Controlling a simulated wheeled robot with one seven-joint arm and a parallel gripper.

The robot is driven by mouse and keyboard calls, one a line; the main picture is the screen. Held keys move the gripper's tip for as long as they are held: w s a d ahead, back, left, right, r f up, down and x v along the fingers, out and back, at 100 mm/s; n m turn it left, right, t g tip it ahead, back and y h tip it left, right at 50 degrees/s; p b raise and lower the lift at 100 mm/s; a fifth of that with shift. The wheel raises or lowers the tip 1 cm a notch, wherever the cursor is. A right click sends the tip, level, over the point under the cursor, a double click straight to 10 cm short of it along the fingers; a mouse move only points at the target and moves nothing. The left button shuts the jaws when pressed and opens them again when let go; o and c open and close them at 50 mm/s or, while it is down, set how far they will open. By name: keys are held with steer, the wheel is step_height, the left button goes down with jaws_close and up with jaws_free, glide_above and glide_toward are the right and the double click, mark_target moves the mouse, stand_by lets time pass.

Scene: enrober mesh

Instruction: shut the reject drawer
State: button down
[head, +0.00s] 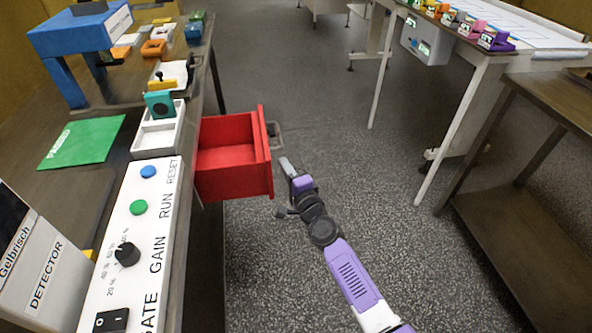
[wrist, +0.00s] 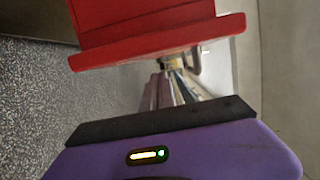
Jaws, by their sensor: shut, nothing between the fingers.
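The red reject drawer (head: 228,152) stands pulled out from under the left table in the head view, and its inside shows empty. Its front panel (head: 264,150) faces right and carries a grey bar handle (head: 275,134). My gripper (head: 285,165) is just right of the front panel, a little nearer than the handle, and looks shut and empty. In the wrist view the drawer's red front (wrist: 160,42) fills the upper part, with the handle (wrist: 195,62) partly in view. A small gap shows between the drawer and my gripper; I cannot tell whether they touch anywhere.
A control panel (head: 133,225) with buttons and a knob lies along the left table's edge, beside the detector box (head: 45,265). A blue stand (head: 75,35) and a green sheet (head: 82,142) are on that table. Tables stand at right. The floor (head: 330,110) between is clear.

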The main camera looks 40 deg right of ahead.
steer(key=shift+w+a, duration=0.55)
steer(key=shift+a, duration=0.25)
steer(key=shift+a, duration=0.1)
